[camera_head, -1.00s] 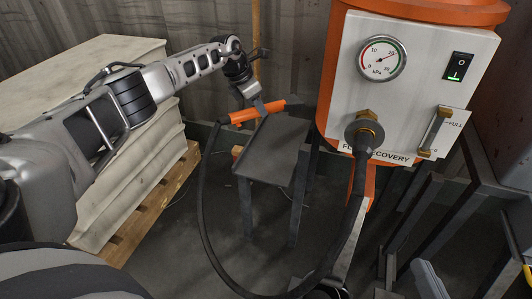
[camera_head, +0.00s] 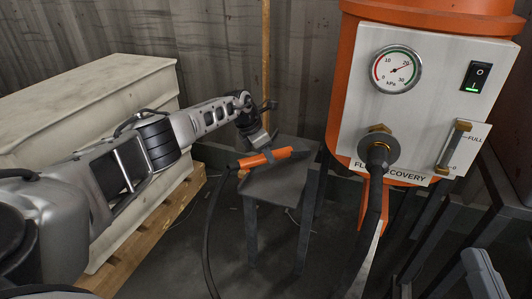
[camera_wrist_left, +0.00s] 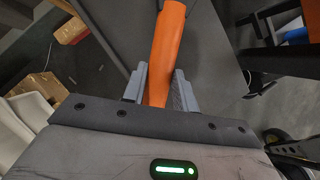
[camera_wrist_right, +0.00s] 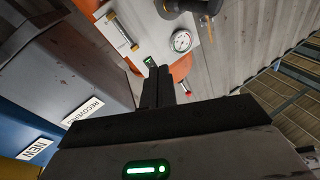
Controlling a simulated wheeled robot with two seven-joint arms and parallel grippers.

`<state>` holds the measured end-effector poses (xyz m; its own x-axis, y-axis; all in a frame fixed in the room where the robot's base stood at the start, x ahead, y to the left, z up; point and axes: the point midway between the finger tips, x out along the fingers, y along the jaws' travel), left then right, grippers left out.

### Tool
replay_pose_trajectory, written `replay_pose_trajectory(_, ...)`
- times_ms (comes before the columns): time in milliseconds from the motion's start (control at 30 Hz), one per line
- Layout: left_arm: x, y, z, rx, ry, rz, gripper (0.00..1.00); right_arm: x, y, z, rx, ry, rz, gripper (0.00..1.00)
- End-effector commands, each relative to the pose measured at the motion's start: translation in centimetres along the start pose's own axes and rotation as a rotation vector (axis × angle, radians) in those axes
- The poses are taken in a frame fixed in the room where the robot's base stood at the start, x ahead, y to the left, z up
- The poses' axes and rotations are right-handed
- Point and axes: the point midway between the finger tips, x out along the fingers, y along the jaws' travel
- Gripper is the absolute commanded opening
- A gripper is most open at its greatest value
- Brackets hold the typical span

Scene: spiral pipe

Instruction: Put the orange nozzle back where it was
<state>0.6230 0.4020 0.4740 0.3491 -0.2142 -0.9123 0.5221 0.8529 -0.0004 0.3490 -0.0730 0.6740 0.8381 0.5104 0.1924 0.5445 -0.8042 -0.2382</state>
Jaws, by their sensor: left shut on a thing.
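The orange nozzle (camera_head: 274,156) is at the end of a black hose (camera_head: 209,225). My left gripper (camera_head: 264,150) is shut on it and holds it lying sideways over the dark grey stand's top (camera_head: 285,185). I cannot tell whether the nozzle touches the top. In the left wrist view, the nozzle (camera_wrist_left: 166,45) sits between the two grey fingers and points away from the palm. In the right wrist view, my right gripper (camera_wrist_right: 157,88) has its dark fingers together with nothing between them.
The orange recovery machine (camera_head: 343,95) with a white panel, gauge (camera_head: 396,69) and switch (camera_head: 477,77) stands right of the stand. A pale block (camera_head: 90,90) on a wooden pallet (camera_head: 140,235) is at the left. A thin wooden post (camera_head: 266,60) rises behind the stand.

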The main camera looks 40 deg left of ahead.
Motion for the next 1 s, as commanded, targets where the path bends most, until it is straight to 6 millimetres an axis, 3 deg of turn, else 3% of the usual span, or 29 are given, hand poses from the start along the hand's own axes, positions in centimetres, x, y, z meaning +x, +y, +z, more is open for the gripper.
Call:
replay_pose_trajectory(67,0.2,0.0,-0.1,0.0,-0.001,0.001,0.03,0.1,0.0,-0.1,-0.016,0.014,-0.004,0.0)
replay_pose_trajectory(100,0.2,0.0,-0.1,0.0,0.0,0.0,0.31,0.1,0.0,-0.3,-0.023,0.02,-0.006,0.0)
replay_pose_trajectory(167,0.1,0.0,-0.1,0.0,0.0,0.0,0.48,0.1,0.0,-0.3,-0.022,0.018,-0.006,0.0)
replay_pose_trajectory(200,0.1,0.0,-0.1,0.0,0.0,0.0,0.5,0.1,0.0,-0.3,-0.021,0.018,-0.006,0.0)
replay_pose_trajectory(567,-0.5,0.1,0.1,0.0,0.0,0.001,0.5,0.1,-0.1,-0.4,0.003,-0.002,-0.005,0.0)
replay_pose_trajectory(767,-3.5,0.1,0.2,0.002,0.001,0.002,0.5,-1.6,-0.7,2.9,0.229,-0.213,0.057,0.0)
replay_pose_trajectory(867,-6.2,0.1,0.2,0.003,0.001,0.003,0.5,-2.4,-1.0,3.8,0.265,-0.299,0.084,0.0)
replay_pose_trajectory(1000,-8.9,0.1,0.1,0.002,0.001,0.002,0.5,-2.5,-0.4,4.2,0.183,-0.338,0.106,0.0)
